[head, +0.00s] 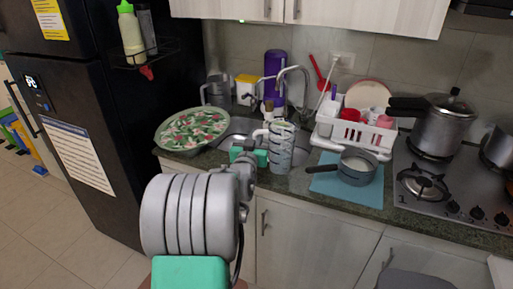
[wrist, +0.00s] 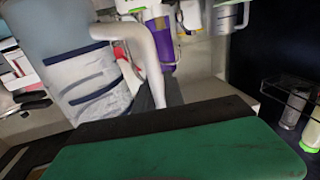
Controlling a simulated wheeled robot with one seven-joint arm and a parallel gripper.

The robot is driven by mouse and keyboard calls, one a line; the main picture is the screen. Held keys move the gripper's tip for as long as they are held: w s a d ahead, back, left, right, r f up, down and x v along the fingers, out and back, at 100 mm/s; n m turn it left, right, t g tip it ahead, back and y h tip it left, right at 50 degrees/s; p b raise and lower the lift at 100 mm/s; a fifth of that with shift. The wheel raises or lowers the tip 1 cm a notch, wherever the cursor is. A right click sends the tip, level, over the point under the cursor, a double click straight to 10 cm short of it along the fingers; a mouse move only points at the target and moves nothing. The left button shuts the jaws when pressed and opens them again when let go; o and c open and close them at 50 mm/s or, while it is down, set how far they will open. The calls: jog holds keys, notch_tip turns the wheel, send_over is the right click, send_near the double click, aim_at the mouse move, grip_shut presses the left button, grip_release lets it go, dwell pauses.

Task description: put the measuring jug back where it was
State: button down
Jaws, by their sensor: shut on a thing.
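The measuring jug (head: 281,150) is tall, pale grey with dark bands, and has a curved white handle. It is upright at the front of the counter, right of my gripper (head: 258,150); I cannot tell whether its base touches the counter. In the wrist view the jug (wrist: 85,75) fills the left side, and its handle runs down to the dark pad of my gripper (wrist: 165,112). My gripper is shut on the handle; the contact itself is mostly hidden.
A patterned dish (head: 192,128) sits left, beside the black fridge (head: 90,120). Behind are the sink, a grey jug (head: 217,92) and a purple bottle (head: 275,65). To the right are a white dish rack (head: 350,132), a saucepan (head: 356,168) on a blue mat (head: 335,188), and a pressure cooker (head: 443,122).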

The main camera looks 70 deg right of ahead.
jog(key=shift+f+b, duration=0.4)
jog(key=shift+f, duration=1.05)
jog(key=c, duration=1.4)
grip_release()
jog(key=shift+a, duration=0.1)
jog(key=shift+r, duration=0.1)
